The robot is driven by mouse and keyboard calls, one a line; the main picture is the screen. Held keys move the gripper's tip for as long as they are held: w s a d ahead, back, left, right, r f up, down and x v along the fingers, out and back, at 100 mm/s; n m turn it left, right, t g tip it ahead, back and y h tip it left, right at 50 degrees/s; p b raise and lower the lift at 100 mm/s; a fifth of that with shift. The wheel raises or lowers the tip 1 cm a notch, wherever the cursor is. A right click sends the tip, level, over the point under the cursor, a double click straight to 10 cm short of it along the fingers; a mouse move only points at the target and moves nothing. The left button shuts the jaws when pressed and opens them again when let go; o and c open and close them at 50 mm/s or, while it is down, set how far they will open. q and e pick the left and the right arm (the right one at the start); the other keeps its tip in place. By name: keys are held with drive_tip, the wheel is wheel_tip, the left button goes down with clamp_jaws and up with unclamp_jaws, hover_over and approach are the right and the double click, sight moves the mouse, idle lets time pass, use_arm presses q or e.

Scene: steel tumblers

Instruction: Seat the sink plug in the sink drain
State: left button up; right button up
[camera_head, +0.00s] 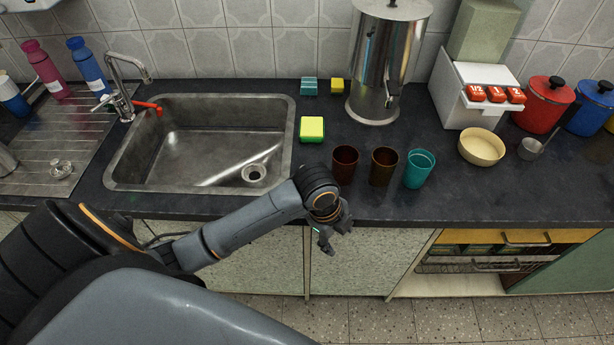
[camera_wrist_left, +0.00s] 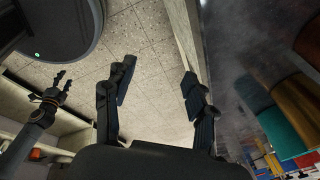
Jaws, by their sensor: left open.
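The sink plug (camera_head: 62,169) looks like a small shiny metal piece on the ribbed drainboard, left of the sink. The sink drain (camera_head: 254,173) is a round metal opening near the basin's front right; I see no plug in it. My left gripper (camera_head: 335,238) hangs at the counter's front edge, right of the sink and far from the plug. In the left wrist view its two fingers (camera_wrist_left: 158,82) are spread and empty above the floor. My right gripper (camera_wrist_left: 62,86) shows at that view's left, its fingers apart and empty. The plug is not seen there.
The steel sink (camera_head: 150,150) has a tap (camera_head: 122,100) at its back left. Brown, amber and teal tumblers (camera_head: 418,168) stand right of my left gripper, near the front edge. A yellow sponge (camera_head: 312,129) lies beside the sink.

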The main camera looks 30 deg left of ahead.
sight(304, 166)
use_arm(q)
drive_tip(key=w+a+r+m, duration=0.2)
drive_tip(key=r+m, duration=0.1)
drive_tip(key=w+a+r+m+g+y, duration=0.1)
drive_tip(key=w+a+r+m, duration=0.1)
drive_tip(key=a+m, duration=0.1)
drive_tip(key=w+a+r+m, duration=0.2)
drive_tip(key=w+r+m, duration=0.1)
drive_tip(key=shift+a+r+m+y, duration=0.2)
drive_tip(key=shift+r+m+y, duration=0.1)
drive_tip(key=w+a+r+m+g, duration=0.1)
drive_tip(key=w+a+r+m, duration=0.2)
drive_tip(key=a+r+m, duration=0.35)
drive_tip(key=shift+n, duration=0.65)
drive_tip(key=f, duration=0.2)
drive_tip(key=a+f, duration=0.1)
drive_tip(key=f, duration=0.3)
drive_tip(key=shift+w+a+f+p, duration=0.2)
drive_tip(key=shift+a+p, duration=0.15)
drive_tip(key=f+p, duration=0.1)
drive_tip(key=f, duration=0.3)
drive_tip(key=shift+a, duration=0.2)
drive_tip(key=shift+f, duration=0.65)
clamp_jaws()
